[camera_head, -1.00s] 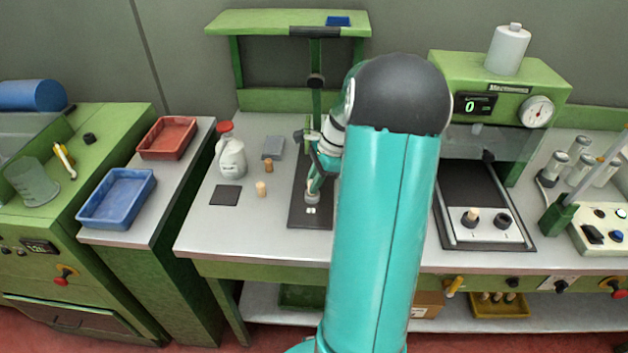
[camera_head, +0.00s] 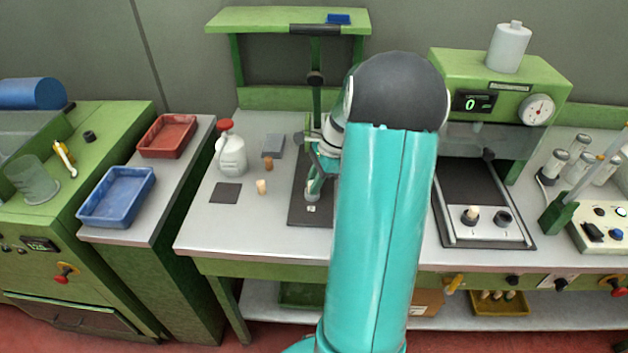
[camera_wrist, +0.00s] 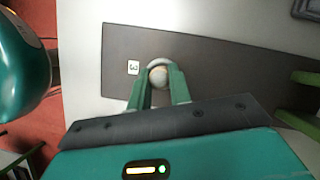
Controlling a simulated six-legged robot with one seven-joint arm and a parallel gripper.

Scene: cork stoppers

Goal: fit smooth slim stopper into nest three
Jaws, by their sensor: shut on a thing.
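My gripper (camera_wrist: 160,92) is shut on a pale, round-topped stopper (camera_wrist: 158,76) in the wrist view, with a green finger on each side. A light ring-shaped nest (camera_wrist: 157,62) shows around the stopper's far side, beside a white label reading 3 (camera_wrist: 133,67). I cannot tell how deep the stopper sits in the ring. In the head view my gripper (camera_head: 313,190) points down over the dark plate (camera_head: 298,214), and the stopper is mostly hidden by the fingers.
A pale stopper (camera_head: 262,187) and a browner one (camera_head: 268,164) stand on the bench left of the plate. A white bottle (camera_head: 231,157), a dark square mat (camera_head: 226,193) and a grey pad (camera_head: 273,145) are nearby. Another stopper (camera_head: 471,213) stands at the press.

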